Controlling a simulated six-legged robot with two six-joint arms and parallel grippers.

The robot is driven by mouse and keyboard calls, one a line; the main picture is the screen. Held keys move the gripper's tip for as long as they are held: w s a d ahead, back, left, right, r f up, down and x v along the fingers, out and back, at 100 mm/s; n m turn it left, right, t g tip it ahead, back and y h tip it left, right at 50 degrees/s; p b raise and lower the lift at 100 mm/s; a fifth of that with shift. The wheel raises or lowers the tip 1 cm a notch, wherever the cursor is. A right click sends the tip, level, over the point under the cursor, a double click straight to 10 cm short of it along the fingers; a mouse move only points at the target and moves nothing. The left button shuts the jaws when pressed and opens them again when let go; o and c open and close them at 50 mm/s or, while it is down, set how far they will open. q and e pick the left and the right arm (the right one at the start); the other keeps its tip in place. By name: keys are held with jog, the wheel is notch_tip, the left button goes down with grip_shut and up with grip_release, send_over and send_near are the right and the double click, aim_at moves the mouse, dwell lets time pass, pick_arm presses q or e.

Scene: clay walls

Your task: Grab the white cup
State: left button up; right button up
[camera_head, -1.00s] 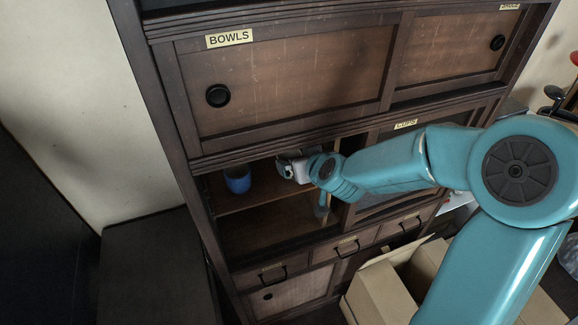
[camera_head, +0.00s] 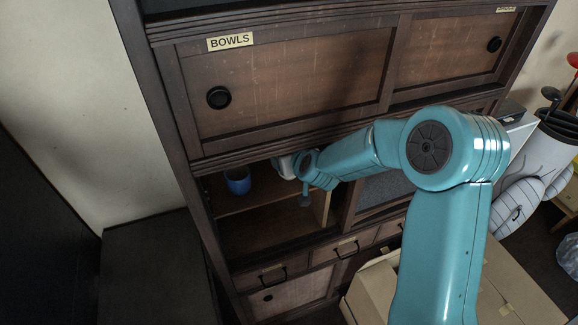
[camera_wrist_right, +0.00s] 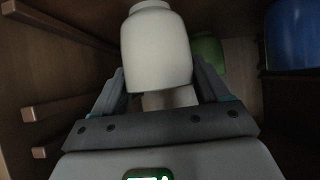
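The white cup (camera_wrist_right: 156,48) shows in the right wrist view between the two fingers of my right gripper (camera_wrist_right: 158,75). The fingers are spread, one on each side of the cup's lower part. I cannot tell whether either finger touches it. A smaller pale piece (camera_wrist_right: 168,98) shows just below the cup, partly hidden by the gripper. In the head view my right gripper (camera_head: 284,167) is inside the open middle compartment of the cabinet, partly hidden by its own wrist. My left gripper is not in view.
A blue cup (camera_head: 238,180) stands on the shelf to the left of my gripper. A green cup (camera_wrist_right: 207,52) is behind the white one. The cabinet (camera_head: 198,124) frames the opening closely. Cardboard boxes (camera_head: 372,290) stand on the floor in front.

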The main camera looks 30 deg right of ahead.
jog(key=c, duration=0.4)
jog(key=shift+c, duration=0.2)
jog(key=shift+r, duration=0.25)
jog(key=shift+r+p, duration=0.6)
jog(key=shift+p, duration=0.05)
jog(key=shift+f, duration=0.1)
jog(key=shift+s+a, duration=0.15)
jog(key=shift+s, duration=0.35)
jog(key=shift+s, duration=0.2)
